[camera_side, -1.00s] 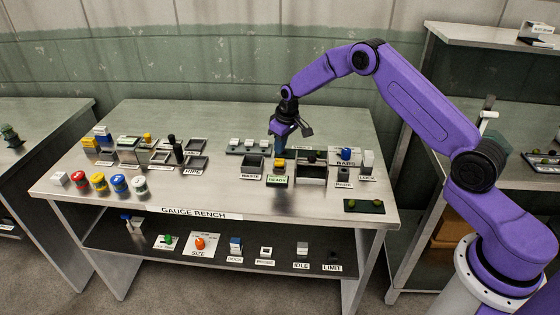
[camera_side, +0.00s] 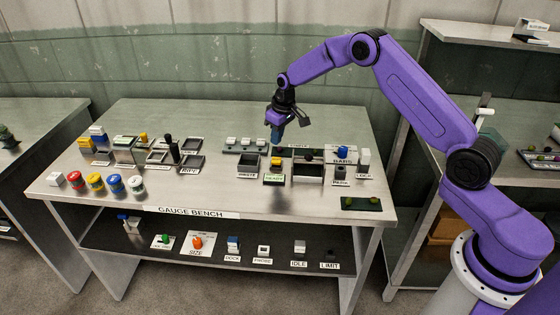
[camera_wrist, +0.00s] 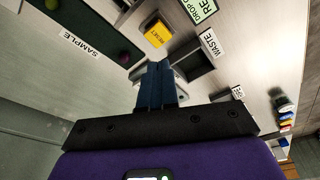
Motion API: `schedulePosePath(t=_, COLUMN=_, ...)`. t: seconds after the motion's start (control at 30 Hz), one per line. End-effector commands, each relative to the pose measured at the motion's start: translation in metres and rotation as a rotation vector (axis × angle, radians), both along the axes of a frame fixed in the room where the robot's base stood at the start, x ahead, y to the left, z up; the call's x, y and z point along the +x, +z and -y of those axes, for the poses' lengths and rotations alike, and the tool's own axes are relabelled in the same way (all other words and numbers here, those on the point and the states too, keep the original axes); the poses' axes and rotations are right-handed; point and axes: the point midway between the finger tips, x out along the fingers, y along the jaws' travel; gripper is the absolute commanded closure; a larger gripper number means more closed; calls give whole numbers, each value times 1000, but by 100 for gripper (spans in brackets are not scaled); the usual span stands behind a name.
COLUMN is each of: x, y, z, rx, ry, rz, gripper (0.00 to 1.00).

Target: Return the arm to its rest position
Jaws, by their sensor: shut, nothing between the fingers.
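My gripper (camera_side: 276,139) is shut and empty, with its blue fingers pointing down above the back middle of the gauge bench (camera_side: 90,198). It hangs over the area of the small bins and the yellow block (camera_side: 276,161), apart from them. In the wrist view the shut blue fingers (camera_wrist: 156,70) are pressed together with nothing between them. My purple arm is bent and reaches in from the right.
Below the gripper are a waste bin (camera_side: 247,164) and a larger dark bin (camera_side: 309,169). A blue part (camera_side: 342,153) stands to the right. Several coloured jars (camera_side: 95,181) stand at the left front. The back right bench top is clear.

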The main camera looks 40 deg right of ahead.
Motion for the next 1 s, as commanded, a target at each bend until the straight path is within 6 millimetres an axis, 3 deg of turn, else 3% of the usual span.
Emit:
schedulePosePath(t=0.17, x=-14, y=17, z=-23, rx=0, ry=45, rz=-5, gripper=100)
schedulePosePath(t=0.37, x=-72, y=63, z=-80, rx=-4, ry=171, rz=-29, gripper=100)
schedulePosePath(t=0.5, x=-129, y=92, z=-112, rx=-10, ry=268, rz=-49, gripper=100)
schedulePosePath(t=0.7, x=-219, y=125, z=-136, rx=-26, ry=407, rz=-74, gripper=100)
schedulePosePath(t=0.87, x=-294, y=143, z=-137, rx=-42, ry=517, rz=-93, gripper=100)
schedulePosePath(t=1.0, x=-358, y=152, z=-126, rx=-57, ry=613, rz=-108, gripper=100)
